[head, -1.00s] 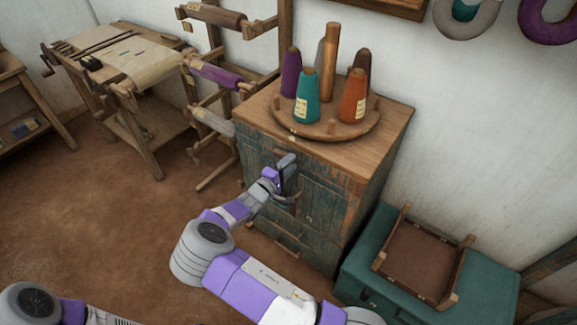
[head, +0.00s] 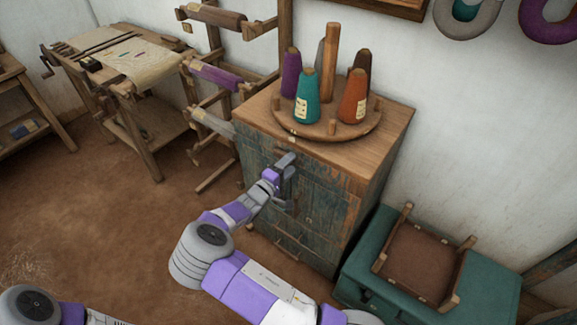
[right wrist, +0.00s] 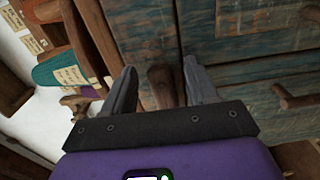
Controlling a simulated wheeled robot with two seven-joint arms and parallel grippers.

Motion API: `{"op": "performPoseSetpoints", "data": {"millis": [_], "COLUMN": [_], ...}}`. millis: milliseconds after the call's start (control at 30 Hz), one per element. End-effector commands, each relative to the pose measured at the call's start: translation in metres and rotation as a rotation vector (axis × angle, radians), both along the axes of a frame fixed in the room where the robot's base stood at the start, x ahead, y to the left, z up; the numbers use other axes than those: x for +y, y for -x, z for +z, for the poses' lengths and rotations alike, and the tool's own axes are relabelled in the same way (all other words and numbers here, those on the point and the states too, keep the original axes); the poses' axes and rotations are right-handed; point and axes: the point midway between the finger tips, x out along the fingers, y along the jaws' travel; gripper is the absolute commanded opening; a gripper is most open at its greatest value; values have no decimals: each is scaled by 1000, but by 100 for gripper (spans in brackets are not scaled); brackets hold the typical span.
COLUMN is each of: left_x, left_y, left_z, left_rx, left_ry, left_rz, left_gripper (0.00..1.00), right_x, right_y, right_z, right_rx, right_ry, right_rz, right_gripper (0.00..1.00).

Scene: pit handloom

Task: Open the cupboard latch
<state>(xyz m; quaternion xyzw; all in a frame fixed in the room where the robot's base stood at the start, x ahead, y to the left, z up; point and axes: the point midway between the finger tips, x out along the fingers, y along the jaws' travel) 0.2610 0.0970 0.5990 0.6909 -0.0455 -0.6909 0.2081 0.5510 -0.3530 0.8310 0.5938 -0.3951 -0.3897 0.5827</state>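The cupboard (head: 332,208) has a worn blue-green front and a wooden top, and stands against the wall. My right gripper (head: 287,166) is at the upper part of its front. In the right wrist view, a brown wooden latch piece (right wrist: 161,88) on the cupboard front lies between the two fingers of the right gripper (right wrist: 160,80). The fingers are apart, with a visible gap on each side of the latch. In the head view the gripper hides the latch. My left gripper is out of view; only part of that arm shows at bottom left.
A round wooden stand (head: 345,128) with several yarn cones is on the cupboard top. A teal chest (head: 358,268) with an upturned stool (head: 420,262) stands to the right. A wooden rack (head: 215,85) is close on the left. The brown floor at left is open.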

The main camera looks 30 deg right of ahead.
Motion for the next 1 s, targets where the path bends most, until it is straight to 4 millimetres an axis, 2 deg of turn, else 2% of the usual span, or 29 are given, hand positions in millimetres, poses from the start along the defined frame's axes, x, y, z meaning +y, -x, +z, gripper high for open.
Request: {"op": "performPoseSetpoints", "data": {"millis": [333, 700, 833, 1000], "left_x": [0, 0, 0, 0], "left_y": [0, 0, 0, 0], "left_z": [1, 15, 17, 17], "left_rx": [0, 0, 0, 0], "left_ry": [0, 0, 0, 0], "left_rz": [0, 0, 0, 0], "left_gripper": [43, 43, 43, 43], "right_x": [4, 57, 67, 70], "right_y": [2, 23, 28, 29], "right_z": [1, 2, 1, 0], "right_rx": [1, 1, 1, 1], "right_ry": [2, 2, 2, 3], "right_rz": [0, 3, 0, 0], "right_gripper": [60, 60, 60, 60]}}
